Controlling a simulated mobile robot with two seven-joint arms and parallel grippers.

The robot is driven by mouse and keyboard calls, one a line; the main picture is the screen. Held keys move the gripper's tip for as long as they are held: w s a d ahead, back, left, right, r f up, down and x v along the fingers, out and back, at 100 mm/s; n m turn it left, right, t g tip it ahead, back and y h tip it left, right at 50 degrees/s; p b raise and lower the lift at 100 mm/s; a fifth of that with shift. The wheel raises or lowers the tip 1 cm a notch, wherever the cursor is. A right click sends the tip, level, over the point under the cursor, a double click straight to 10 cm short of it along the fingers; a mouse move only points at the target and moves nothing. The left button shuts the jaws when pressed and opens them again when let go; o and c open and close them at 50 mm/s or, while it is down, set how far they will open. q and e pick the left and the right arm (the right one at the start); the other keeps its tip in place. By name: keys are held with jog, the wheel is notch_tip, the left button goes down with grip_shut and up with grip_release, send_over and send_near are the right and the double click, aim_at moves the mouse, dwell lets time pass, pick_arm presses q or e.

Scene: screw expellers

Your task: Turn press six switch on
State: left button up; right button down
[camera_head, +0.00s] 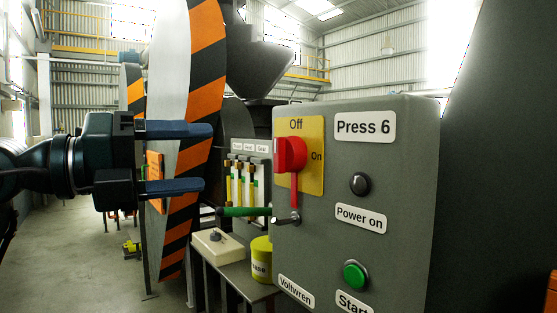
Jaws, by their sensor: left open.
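The grey control box (400,190) labelled Press 6 stands at the right of the head view. Its red rotary switch (291,155) sits on a yellow plate (313,180) marked Off at the top and On at the right. The switch's red bar points down below the knob, to a small metal lever. My left gripper (208,159) comes in from the left at about the switch's height. Its two blue fingers are apart with nothing between them, and a gap lies between the fingertips and the switch. My right gripper is not in the view.
The box also has a dark Power on lamp (360,184) and a green Start button (355,275). A green-handled lever (245,211) sticks out left of the box. Below are a yellow container (261,262) and a beige box (217,246). A striped orange-black guard (203,60) rises behind my gripper.

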aim_at(275, 156)
pick_arm(q)
jog(key=p+x, duration=0.2)
jog(key=x, duration=0.9)
jog(key=shift+s+r, duration=0.15)
jog(key=shift+w+d, duration=0.35)
jog(key=shift+d, duration=0.25)
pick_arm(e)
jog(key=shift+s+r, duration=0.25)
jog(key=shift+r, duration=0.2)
pick_arm(q)
jog(key=shift+c, duration=0.4)
jog(key=c, duration=0.9)
jog(key=shift+o, duration=0.2)
